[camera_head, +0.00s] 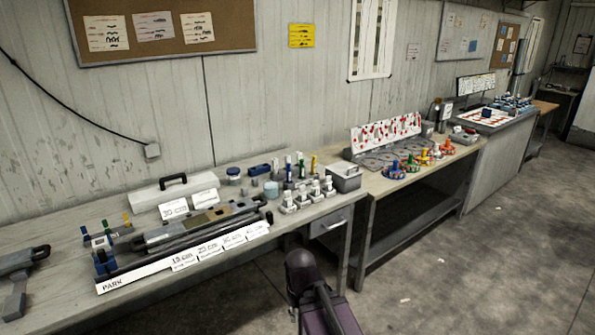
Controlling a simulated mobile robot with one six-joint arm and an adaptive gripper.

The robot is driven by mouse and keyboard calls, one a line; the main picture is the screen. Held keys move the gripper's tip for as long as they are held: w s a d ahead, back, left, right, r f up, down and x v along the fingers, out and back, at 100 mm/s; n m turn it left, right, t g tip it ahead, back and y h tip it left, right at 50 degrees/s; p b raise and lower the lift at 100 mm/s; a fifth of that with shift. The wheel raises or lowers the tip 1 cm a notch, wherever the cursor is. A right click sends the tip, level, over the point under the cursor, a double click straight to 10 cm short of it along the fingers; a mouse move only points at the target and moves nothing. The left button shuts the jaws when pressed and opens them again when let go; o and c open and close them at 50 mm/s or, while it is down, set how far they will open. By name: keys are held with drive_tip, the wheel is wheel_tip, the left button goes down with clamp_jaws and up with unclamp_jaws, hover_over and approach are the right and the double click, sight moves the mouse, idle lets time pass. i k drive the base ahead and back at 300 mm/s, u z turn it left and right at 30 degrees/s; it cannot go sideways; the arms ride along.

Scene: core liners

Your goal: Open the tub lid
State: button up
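Two small round tubs stand at the back right of the near workbench. One is a tub with a dark blue top (233,175), and in front of it to the right is a pale blue tub (271,189). Both look closed, but they are too small to tell a lid from a body. I cannot tell which is the task's tub. A grey lidded box (345,178) sits at the bench's right end and also looks shut. A dark part of my arm rises at the bottom centre, in front of the bench and well apart from these. My gripper's fingers do not show.
The near workbench (60,240) holds a long labelled rack (195,250), a white case with a black handle (175,192) and several small bottles. A second bench on the right bears coloured round holders (414,163). The floor (450,265) to the right is open.

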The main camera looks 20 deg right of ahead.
sight(345, 170)
drive_tip(key=z, duration=0.15)
drive_tip(key=i, duration=1.15)
drive_tip(key=z, duration=0.15)
